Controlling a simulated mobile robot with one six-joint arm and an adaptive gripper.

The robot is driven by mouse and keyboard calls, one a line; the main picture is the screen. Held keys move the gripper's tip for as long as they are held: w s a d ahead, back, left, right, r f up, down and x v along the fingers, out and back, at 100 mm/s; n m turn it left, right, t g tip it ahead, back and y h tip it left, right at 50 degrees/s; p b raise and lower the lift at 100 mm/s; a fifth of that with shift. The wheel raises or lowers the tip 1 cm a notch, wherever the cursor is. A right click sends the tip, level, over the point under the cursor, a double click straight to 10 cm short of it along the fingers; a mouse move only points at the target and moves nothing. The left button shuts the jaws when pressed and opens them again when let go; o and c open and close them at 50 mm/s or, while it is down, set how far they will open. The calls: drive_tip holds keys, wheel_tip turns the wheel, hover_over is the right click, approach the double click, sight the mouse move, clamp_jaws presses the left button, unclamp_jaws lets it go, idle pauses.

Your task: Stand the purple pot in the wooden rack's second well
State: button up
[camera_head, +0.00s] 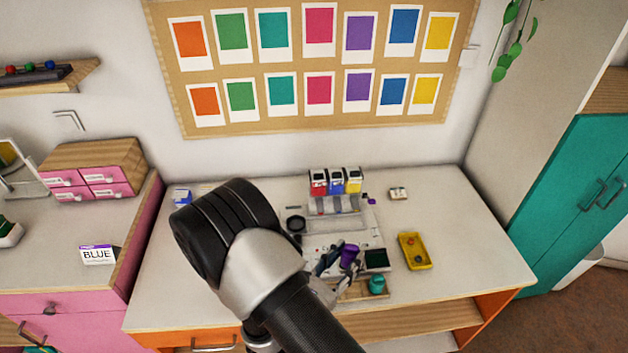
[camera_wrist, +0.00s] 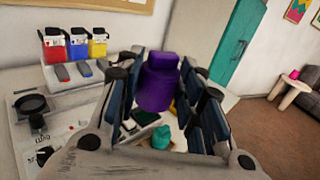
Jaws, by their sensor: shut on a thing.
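The purple pot (camera_head: 349,256) is held between the fingers of my gripper (camera_head: 340,262), over the front part of the white board on the desk. In the wrist view the purple pot (camera_wrist: 159,84) stands close to upright between the blue-padded fingers of my gripper (camera_wrist: 158,100). The wooden rack (camera_head: 352,294) is at the desk's front edge, mostly hidden behind my arm. A teal pot (camera_head: 377,284) stands at the rack's right end, and the teal pot (camera_wrist: 161,137) also shows below the purple pot in the wrist view. The second well is hidden.
The white board (camera_head: 322,241) carries red, blue and yellow boxes (camera_head: 336,181) at its back and a dark square tray (camera_head: 376,259) at its right. A yellow tray (camera_head: 413,251) with small pieces lies further right. The desk's right side is mostly clear.

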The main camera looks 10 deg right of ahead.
sight(343, 255)
drive_tip(key=w+n+t+y+b, duration=0.1)
drive_tip(key=w+d+n+y+b, duration=0.1)
drive_tip(key=shift+w+d+f+t+b, duration=0.2)
drive_tip(key=shift+t+b, duration=0.1)
drive_tip(key=shift+t, duration=0.1)
drive_tip(key=shift+w+y+b, duration=0.35)
drive_tip(key=shift+y, duration=0.15)
drive_tip(key=shift+w+r+n+t+y+b, duration=0.2)
drive_tip(key=shift+w+n+t+y+b, duration=0.1)
drive_tip(key=shift+n+t+y, duration=0.25)
drive_tip(key=shift+s+a+r+m+g+h+p, duration=0.25)
drive_tip(key=shift+s+m+g+h+p, duration=0.15)
drive_tip(key=shift+h+p, duration=0.45)
drive_tip(key=shift+s+a+m+g+h+p, duration=0.4)
drive_tip(key=shift+s+m+g+h+p, duration=0.3)
drive_tip(key=shift+s+p, duration=0.25)
drive_tip(key=shift+s+a+f+m+g+h+p, duration=0.1)
drive_tip(key=shift+s+f+m+g+h+p, duration=0.2)
drive_tip(key=shift+s+m+h, duration=0.2)
